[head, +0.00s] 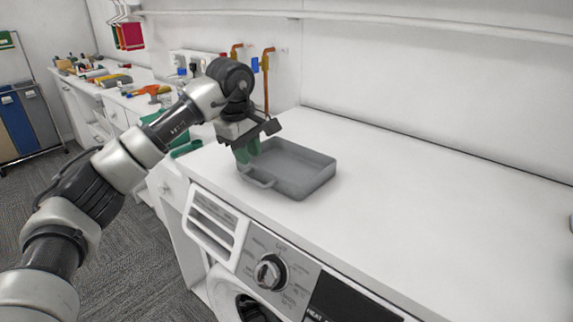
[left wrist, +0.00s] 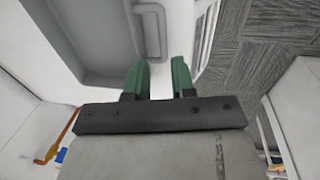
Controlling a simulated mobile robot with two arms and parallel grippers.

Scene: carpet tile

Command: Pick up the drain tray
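The drain tray is a shallow grey rectangular tray (head: 313,183) lying flat on the white worktop, with a loop handle (head: 258,180) on its near-left side. My left gripper (head: 247,153), with green fingers, points down over the tray's left end and hides part of that rim. In the left wrist view the fingers (left wrist: 158,72) are apart with nothing between them. The tray (left wrist: 66,50) fills the upper left there, and its handle (left wrist: 162,30) lies just beyond the fingertips. Whether a finger touches the tray cannot be told. My right gripper is not in view.
The white worktop (head: 430,210) is clear to the right of the tray. A washing machine with a dial (head: 270,272) stands below its front edge. Copper pipes (head: 267,80) rise at the wall behind. Tools, including an orange one (head: 150,90), lie on the far-left counter.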

